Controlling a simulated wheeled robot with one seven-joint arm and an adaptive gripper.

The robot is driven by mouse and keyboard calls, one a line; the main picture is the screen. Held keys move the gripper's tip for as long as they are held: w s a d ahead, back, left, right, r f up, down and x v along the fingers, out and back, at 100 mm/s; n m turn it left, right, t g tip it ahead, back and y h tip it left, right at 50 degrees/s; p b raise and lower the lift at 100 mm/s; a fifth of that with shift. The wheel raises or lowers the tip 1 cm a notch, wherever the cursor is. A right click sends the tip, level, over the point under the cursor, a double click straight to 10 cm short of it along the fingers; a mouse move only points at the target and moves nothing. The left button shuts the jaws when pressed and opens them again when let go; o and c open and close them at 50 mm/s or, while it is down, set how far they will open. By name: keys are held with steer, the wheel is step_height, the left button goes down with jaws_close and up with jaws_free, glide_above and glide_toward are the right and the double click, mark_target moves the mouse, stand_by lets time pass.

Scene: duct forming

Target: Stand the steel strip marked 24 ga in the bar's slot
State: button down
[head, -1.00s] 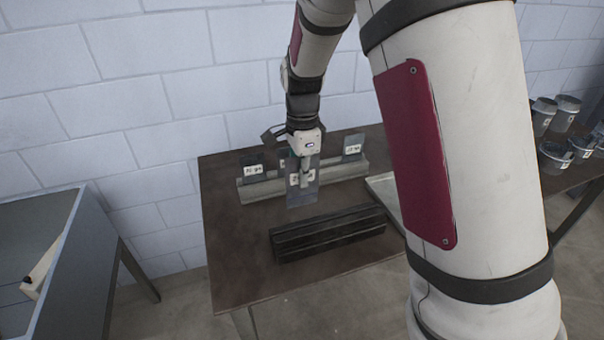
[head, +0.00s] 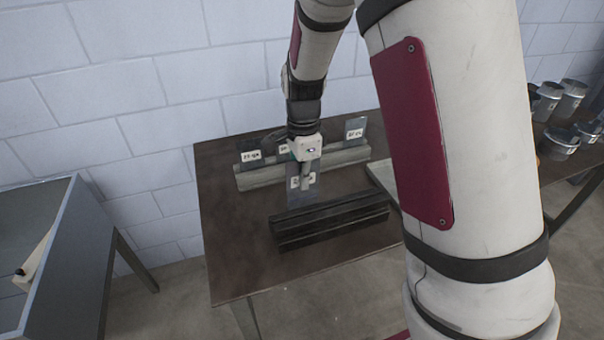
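My gripper (head: 307,182) is shut on a steel strip (head: 300,202), a thin grey plate with a pale label on its face. The label is partly covered by a finger and too small to read for certain. The strip hangs roughly upright, its lower edge close to the back of the dark slotted bar (head: 330,228) on the table. I cannot tell whether they touch. The bar has long grooves running along its top. Behind the gripper, a grey rack (head: 258,180) holds other labelled strips, one at left (head: 250,151) and one at right (head: 355,129).
The brown table (head: 230,240) has free room left and in front of the bar. A pale tray (head: 382,178) is partly hidden by my arm. Metal cans (head: 560,140) stand on another table at right. A grey metal bench (head: 55,260) stands at left.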

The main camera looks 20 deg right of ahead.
mark_target(303, 198)
steer(key=shift+f+b, duration=0.8)
steer(key=shift+f, duration=2)
steer(key=c, duration=1.7)
jaws_free()
step_height(303, 198, up, 12)
steer(key=shift+f, duration=0.15)
steer(key=shift+r, duration=0.2)
